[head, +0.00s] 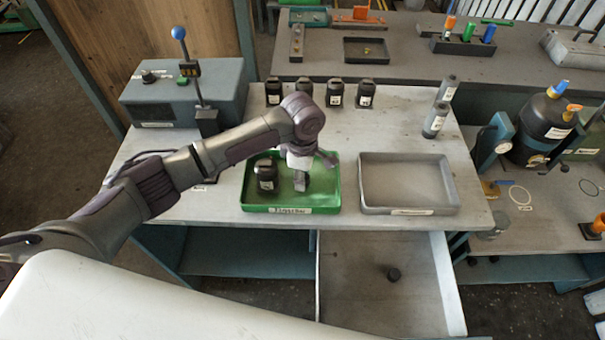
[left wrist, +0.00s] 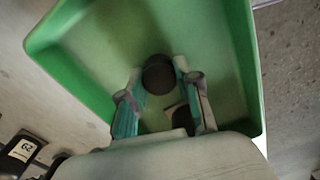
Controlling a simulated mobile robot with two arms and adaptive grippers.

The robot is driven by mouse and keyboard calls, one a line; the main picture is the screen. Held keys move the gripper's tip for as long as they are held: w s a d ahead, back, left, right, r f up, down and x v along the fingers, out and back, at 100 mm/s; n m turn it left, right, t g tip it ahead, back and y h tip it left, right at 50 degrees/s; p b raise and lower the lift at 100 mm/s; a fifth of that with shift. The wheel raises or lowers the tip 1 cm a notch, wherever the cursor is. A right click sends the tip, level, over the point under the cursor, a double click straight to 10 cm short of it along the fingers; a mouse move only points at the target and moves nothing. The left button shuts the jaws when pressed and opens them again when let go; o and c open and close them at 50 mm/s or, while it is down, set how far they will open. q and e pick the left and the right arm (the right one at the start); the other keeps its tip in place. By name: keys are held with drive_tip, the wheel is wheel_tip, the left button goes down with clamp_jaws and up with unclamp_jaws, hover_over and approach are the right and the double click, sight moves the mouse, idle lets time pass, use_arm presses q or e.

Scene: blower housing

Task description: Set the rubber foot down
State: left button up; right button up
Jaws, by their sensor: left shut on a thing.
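My left gripper (head: 301,180) points down inside the green tray (head: 246,190), right of a black housing (head: 266,172) that stands in it. In the left wrist view its two fingers are shut on a dark round rubber foot (left wrist: 159,76) above the green tray floor. I cannot tell whether the foot touches the floor. Another dark piece shows between the fingers, partly hidden. My right gripper is not in view.
An empty grey tray (head: 364,208) stands right of the green one. Several black housings (head: 335,92) stand in a row behind. A grey box with a blue-knobbed lever (head: 185,95) is at the left. Two grey cylinders (head: 436,120) stand at the back right.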

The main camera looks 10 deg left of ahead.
use_arm(q)
drive_tip(key=shift+f, duration=0.15)
drive_tip(key=o, duration=0.9)
drive_tip(key=shift+o, duration=0.2)
wheel_tip(320, 180, up, 12)
drive_tip(key=b, duration=0.1)
